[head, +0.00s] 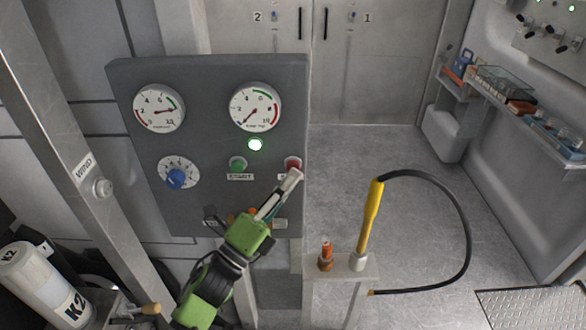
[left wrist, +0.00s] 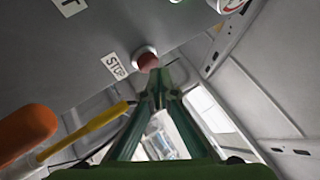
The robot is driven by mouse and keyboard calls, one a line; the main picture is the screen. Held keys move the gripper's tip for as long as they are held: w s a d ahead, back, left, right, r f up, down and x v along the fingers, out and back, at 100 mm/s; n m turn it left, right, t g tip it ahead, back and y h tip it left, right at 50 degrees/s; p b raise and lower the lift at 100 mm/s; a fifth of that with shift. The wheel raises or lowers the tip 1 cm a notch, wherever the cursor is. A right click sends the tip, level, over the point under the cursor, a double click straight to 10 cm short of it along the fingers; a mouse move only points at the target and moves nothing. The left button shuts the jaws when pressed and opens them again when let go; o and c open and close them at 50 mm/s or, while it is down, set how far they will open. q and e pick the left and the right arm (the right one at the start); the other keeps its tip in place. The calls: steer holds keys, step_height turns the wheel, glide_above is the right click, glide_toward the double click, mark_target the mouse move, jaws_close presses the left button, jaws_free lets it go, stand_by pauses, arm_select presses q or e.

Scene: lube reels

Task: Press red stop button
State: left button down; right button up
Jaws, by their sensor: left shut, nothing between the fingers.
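The red stop button (head: 293,162) sits at the lower right of the grey control panel (head: 210,110). It also shows in the left wrist view (left wrist: 147,61), beside a label reading STOP (left wrist: 113,66). My left gripper (head: 294,175) is shut and empty, with its tips at the lower edge of the button in the head view. In the left wrist view the closed fingertips (left wrist: 154,72) overlap the button's lower edge; I cannot tell whether they touch it. The green start button (head: 238,164) is to the left. My right gripper is not in view.
Two gauges and a blue knob (head: 176,178) are on the panel. A yellow-handled tool (head: 370,215) with a black hose stands on a small shelf (head: 345,268) at lower right. The floor beyond is clear.

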arm_select(q)
steer(key=shift+w, duration=0.45)
stand_by(0.3)
steer(key=shift+s, duration=0.95)
steer(key=s, duration=0.5)
steer(key=shift+p, duration=0.4)
stand_by(0.6)
